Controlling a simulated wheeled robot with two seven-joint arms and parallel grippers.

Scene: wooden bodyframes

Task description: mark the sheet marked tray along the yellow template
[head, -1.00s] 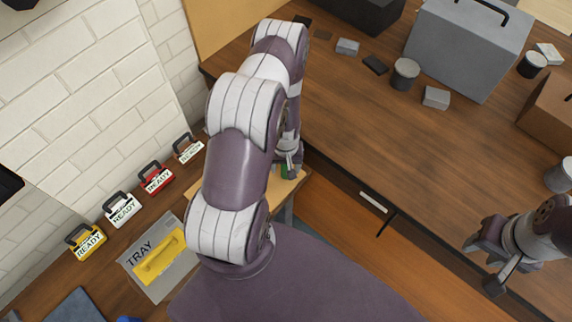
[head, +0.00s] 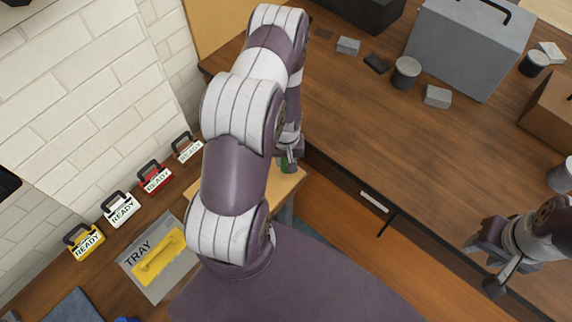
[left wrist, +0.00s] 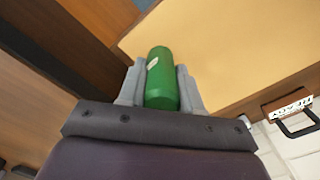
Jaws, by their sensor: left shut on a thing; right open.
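The grey sheet (head: 138,252) marked TRAY lies on the brown surface at the lower left in the head view. The yellow template (head: 160,258), with a raised handle, lies on the sheet. My left gripper (head: 288,160) is beyond them, over the light wooden board, partly hidden by my arm. In the left wrist view my left gripper (left wrist: 161,85) is shut on a green cylinder (left wrist: 162,75) with a small white label. The cylinder's lower end is hidden by the gripper. My right gripper (head: 482,262) is open and empty over the large table at the right.
Several READY-marked blocks with handles, including yellow (head: 86,245), white (head: 121,212) and red (head: 155,180), line the wall. A light wooden board (head: 272,198) lies beside my left arm. A grey case (head: 465,45), a cylinder (head: 406,72) and small blocks stand on the large table (head: 380,140).

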